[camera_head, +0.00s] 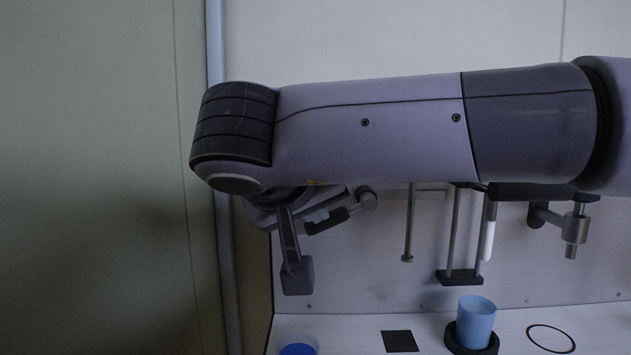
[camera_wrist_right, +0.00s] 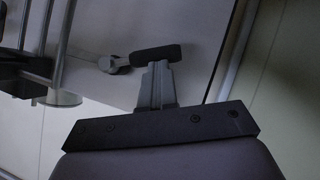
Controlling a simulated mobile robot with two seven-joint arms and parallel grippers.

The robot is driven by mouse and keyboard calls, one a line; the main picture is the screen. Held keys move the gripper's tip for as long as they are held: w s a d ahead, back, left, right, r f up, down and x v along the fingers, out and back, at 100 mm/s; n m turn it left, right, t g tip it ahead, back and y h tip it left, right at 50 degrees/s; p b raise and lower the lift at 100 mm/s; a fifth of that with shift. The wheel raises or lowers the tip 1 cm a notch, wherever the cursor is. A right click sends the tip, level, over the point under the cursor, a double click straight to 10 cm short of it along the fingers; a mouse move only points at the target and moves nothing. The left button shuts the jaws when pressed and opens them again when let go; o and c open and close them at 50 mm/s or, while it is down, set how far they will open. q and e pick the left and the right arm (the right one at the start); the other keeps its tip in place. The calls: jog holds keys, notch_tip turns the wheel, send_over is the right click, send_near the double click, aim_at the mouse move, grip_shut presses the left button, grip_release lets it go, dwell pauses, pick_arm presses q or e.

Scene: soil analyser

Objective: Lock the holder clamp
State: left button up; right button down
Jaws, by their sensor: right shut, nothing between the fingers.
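What appears to be the holder clamp's lever has a dark handle (camera_head: 328,222) and a round pivot (camera_head: 367,198) on the back panel, partly under my right arm in the head view. In the right wrist view the dark handle (camera_wrist_right: 157,54) lies just beyond my fingers, with a grey arm running left to the pivot (camera_wrist_right: 112,65). My right gripper (camera_wrist_right: 157,70) is shut and empty, its tips at the handle; I cannot tell whether they touch it. In the head view this gripper (camera_head: 315,216) is mostly hidden behind my wrist. My left gripper is out of view.
A hanging rod (camera_head: 408,225), a frame with a dark foot (camera_head: 460,278), a pale tube (camera_head: 487,241) and a metal fitting (camera_head: 574,230) are right of the lever. Below are a blue cup (camera_head: 475,318), black square (camera_head: 400,341) and blue-filled dish (camera_head: 297,349).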

jog(key=shift+d+f, duration=0.25)
jog(key=shift+f, duration=0.95)
jog(key=shift+n+h, duration=0.4)
jog(key=shift+d+f+p, duration=0.15)
jog(key=shift+d+f, duration=0.6)
jog(key=shift+f, duration=0.25)
jog(key=shift+d+f+p, duration=0.15)
jog(key=shift+d+f, duration=0.6)
jog(key=shift+f, duration=0.2)
jog(key=shift+d+f, duration=0.1)
jog(key=shift+d, duration=0.1)
jog(key=b+v, duration=0.1)
jog(key=v, duration=0.6)
jog(key=shift+s, duration=0.15)
